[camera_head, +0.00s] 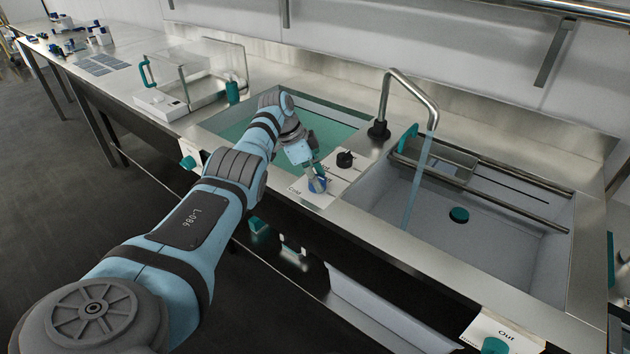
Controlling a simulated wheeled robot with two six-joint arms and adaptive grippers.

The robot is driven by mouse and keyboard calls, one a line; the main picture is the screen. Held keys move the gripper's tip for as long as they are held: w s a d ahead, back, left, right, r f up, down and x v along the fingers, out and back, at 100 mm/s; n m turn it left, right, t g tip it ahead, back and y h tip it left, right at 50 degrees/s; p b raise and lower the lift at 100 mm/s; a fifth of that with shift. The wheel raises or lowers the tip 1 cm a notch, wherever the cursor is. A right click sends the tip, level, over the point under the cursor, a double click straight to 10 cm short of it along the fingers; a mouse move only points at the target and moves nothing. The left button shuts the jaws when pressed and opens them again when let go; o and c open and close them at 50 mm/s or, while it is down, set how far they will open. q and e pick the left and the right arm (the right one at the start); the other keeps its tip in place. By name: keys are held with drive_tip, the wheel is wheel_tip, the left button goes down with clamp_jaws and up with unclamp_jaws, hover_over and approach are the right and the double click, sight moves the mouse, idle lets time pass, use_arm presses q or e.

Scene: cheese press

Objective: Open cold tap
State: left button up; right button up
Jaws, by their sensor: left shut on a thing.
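The cold tap is a small blue knob (318,185) on a pale panel marked "Cold" (300,191), at the front of the counter between the two basins. My left gripper (316,178) reaches down from above and is shut on this knob, hiding part of it. A black knob (345,159) stands just behind it on the same panel. The curved metal spout (405,85) rises behind the panel, and a stream of water (414,190) falls from it into the right basin. My right gripper is not in view.
The left basin (333,137) holds greenish water beneath my left arm. The right basin (500,240) has a teal drain plug (459,214) and metal rails. A clear box (195,75) stands on the counter farther left. Another panel, marked "Out" (500,335), is at the front right.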

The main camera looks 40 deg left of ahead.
use_arm(q)
drive_tip(key=o, duration=1.2)
drive_tip(key=shift+c, duration=0.2)
drive_tip(key=v, duration=1.2)
